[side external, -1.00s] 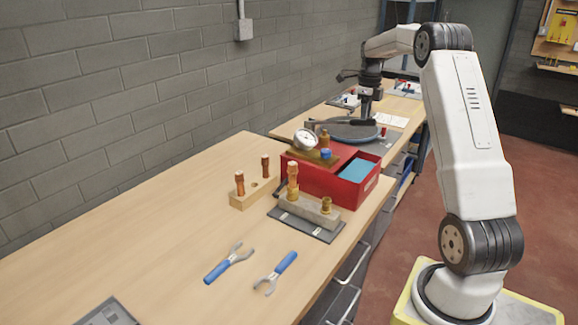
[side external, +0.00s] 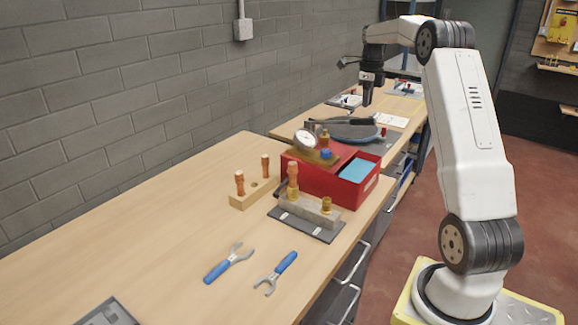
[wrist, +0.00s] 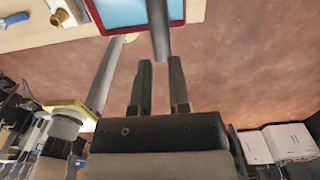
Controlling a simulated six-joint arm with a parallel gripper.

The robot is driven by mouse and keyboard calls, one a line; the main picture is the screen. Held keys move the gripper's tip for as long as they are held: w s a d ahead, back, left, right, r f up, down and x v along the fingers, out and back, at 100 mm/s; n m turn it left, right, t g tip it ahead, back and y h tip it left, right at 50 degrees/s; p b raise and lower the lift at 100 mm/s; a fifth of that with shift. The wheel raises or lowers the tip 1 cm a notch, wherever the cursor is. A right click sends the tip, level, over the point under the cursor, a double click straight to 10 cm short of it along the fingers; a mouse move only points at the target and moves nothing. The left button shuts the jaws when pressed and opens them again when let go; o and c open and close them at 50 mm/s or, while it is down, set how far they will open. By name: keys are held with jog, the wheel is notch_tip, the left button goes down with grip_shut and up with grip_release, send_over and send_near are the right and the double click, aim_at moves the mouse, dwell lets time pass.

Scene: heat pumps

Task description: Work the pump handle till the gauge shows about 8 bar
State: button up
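The test pump is a red box (side external: 325,183) of blue water (side external: 358,170) on the bench. Its round white gauge (side external: 306,139) stands at the back left; the needle is too small to read. The dark pump handle (side external: 345,126) runs roughly level toward the right. My gripper (side external: 366,103) is above the handle's free end, pointing down. In the wrist view the two fingers (wrist: 161,75) are apart with nothing between them, and the grey handle (wrist: 158,28) ends just beyond the fingertips, in line with the gap.
A grey block with copper and brass fittings (side external: 312,206) stands in front of the pump. A wooden stand with copper pieces (side external: 252,193) is to its left. Two blue-handled wrenches (side external: 228,263) lie nearer. A round grey plate (side external: 350,133) lies behind.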

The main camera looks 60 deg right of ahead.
dwell(0.6)
jog(key=shift+f, duration=2.4)
notch_tip(320, 180, down, 6)
jog(key=shift+f, duration=1.3)
dwell(1.7)
jog(key=shift+r, duration=6.75)
